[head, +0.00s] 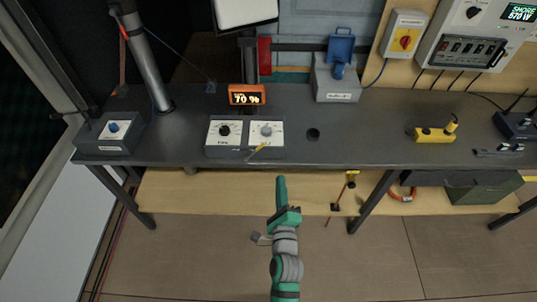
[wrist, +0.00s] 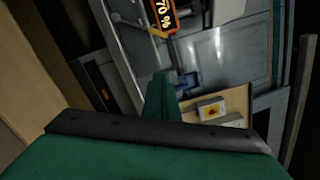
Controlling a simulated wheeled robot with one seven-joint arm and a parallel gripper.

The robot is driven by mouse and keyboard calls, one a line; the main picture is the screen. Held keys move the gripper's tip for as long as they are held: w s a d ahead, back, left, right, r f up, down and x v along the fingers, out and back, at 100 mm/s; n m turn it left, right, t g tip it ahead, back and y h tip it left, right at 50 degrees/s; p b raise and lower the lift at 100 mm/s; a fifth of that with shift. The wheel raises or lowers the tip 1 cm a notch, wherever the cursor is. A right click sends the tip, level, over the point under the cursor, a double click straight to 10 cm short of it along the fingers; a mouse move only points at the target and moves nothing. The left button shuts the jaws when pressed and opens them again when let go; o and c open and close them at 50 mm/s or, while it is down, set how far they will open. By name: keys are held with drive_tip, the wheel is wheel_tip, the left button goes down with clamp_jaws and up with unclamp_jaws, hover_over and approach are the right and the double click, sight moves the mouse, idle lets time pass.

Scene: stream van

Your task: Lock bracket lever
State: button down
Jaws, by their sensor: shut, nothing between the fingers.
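My gripper (head: 282,186) is shut and empty in the head view. It points up the picture, in front of the dark workbench's front edge and apart from it. Its closed green fingers also show in the wrist view (wrist: 163,98). No part is plainly marked as the bracket lever. A small yellow lever (head: 258,148) stands out from the front of the twin-dial box (head: 232,153) on the bench. A red bracket-like part (head: 264,57) sits on a dark post behind the bench. A red and yellow handled piece (head: 351,178) is below the bench edge.
The workbench (head: 370,140) carries an orange 70 % display (head: 247,95), a grey box with a blue lever (head: 338,80), a knob box (head: 110,130) and a yellow device (head: 435,134). A pole (head: 145,60) rises at left. Floor around my arm is mostly clear.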

sight(254, 152)
drive_tip(key=shift+w+a+r, duration=0.3)
drive_tip(key=shift+w+a, duration=0.35)
drive_tip(key=shift+w, duration=1.15)
drive_tip(key=shift+w+a+r, duration=0.35)
drive_tip(key=shift+w+a, duration=0.35)
drive_tip(key=shift+w, duration=1.05)
drive_tip(key=shift+w+a+r, duration=0.3)
drive_tip(key=shift+w+a, duration=0.35)
drive_tip(key=shift+w, duration=1.15)
drive_tip(key=shift+r, duration=0.1)
